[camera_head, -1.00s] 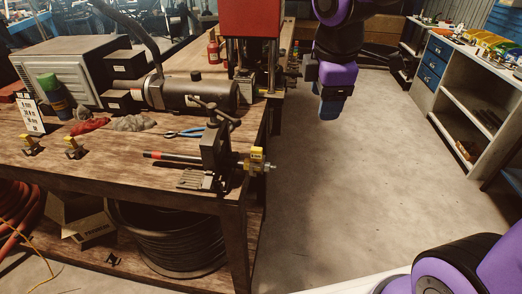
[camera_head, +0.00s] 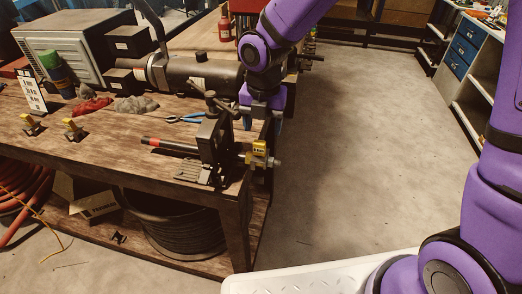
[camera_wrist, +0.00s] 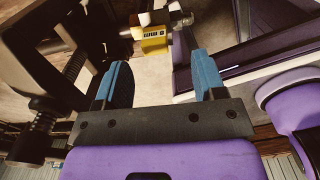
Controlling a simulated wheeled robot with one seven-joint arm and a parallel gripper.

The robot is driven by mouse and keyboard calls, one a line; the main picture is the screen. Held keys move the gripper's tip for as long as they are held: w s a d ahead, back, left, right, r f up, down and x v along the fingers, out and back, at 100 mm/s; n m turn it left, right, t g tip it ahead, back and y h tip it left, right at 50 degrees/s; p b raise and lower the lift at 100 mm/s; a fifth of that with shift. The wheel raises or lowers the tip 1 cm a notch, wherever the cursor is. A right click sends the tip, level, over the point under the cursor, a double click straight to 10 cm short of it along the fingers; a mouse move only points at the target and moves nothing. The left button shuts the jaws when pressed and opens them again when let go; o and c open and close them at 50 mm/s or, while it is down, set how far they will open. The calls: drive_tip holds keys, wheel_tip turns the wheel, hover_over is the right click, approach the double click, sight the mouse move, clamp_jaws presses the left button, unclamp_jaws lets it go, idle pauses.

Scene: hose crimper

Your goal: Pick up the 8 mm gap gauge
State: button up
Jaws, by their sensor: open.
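The yellow gap gauge (camera_head: 259,148) sits at the right side of the dark vise (camera_head: 213,140), on a metal rod at the bench's front right corner. In the wrist view, the yellow gauge (camera_wrist: 154,43) bears a label that seems to read 8 mm. My gripper (camera_head: 263,124) is just above and behind it in the head view, its blue fingers pointing down. In the wrist view, my gripper (camera_wrist: 161,78) is open and empty. The gauge lies ahead of the gap between the fingertips, apart from both.
Two other yellow gauges (camera_head: 30,125) (camera_head: 73,130) stand at the bench's left. A red-tipped dark bar (camera_head: 168,146) and blue-handled pliers (camera_head: 184,119) lie near the vise. A grey cylinder (camera_head: 195,76) is behind. The floor (camera_head: 345,170) right of the bench is clear.

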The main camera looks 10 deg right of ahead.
sight(260, 142)
wheel_tip(260, 142, down, 2)
drive_tip(key=shift+f, duration=0.2)
drive_tip(key=shift+s+a+f, duration=0.1)
drive_tip(key=shift+a+f, duration=0.05)
drive_tip(key=shift+f, duration=0.7)
drive_tip(key=shift+s+a+f, duration=0.1)
drive_tip(key=shift+a+f, duration=0.1)
drive_tip(key=shift+f, duration=0.7)
drive_tip(key=shift+a+f, duration=0.15)
drive_tip(key=shift+f, duration=0.7)
drive_tip(key=c, duration=1.1)
drive_tip(key=shift+r, duration=0.15)
